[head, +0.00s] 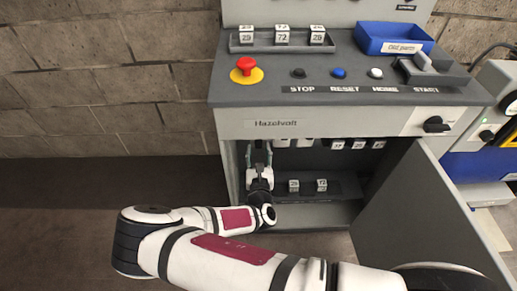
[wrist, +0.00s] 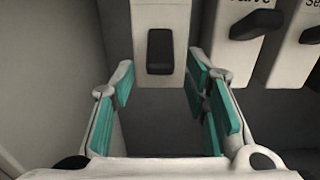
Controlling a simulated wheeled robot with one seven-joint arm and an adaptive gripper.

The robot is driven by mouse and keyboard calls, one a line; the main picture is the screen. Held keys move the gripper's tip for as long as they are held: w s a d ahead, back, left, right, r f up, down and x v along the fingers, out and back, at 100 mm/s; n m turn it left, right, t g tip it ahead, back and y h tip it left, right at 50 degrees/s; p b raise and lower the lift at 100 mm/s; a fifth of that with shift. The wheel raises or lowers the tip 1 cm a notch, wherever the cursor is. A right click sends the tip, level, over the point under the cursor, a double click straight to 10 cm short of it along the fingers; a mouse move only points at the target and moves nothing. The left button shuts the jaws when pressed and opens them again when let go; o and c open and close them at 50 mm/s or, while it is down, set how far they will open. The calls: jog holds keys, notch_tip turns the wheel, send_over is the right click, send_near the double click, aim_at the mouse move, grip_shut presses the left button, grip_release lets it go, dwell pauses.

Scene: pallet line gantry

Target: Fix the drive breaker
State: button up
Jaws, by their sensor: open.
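My gripper (head: 259,158) reaches into the left side of the open cabinet (head: 236,124) in the head view. In the wrist view its teal-padded fingers (wrist: 165,100) are apart, with nothing held between them. A white breaker with a black toggle (wrist: 160,52) is straight ahead, at the far end of the gap between the fingers. Its label does not show. Two more white breakers with black toggles stand to its right (wrist: 257,24); their labels are partly cut off and hard to read. I cannot tell which breaker is the drive breaker.
A lower shelf tray holds two numbered blocks (head: 294,185). The cabinet door (head: 412,205) hangs open on the right. On top are a red stop button (head: 246,66), a tray of three numbered blocks (head: 236,47) and a blue bin (head: 372,45). The left cabinet wall is close to my gripper.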

jog(key=shift+w, duration=0.9)
grip_shut()
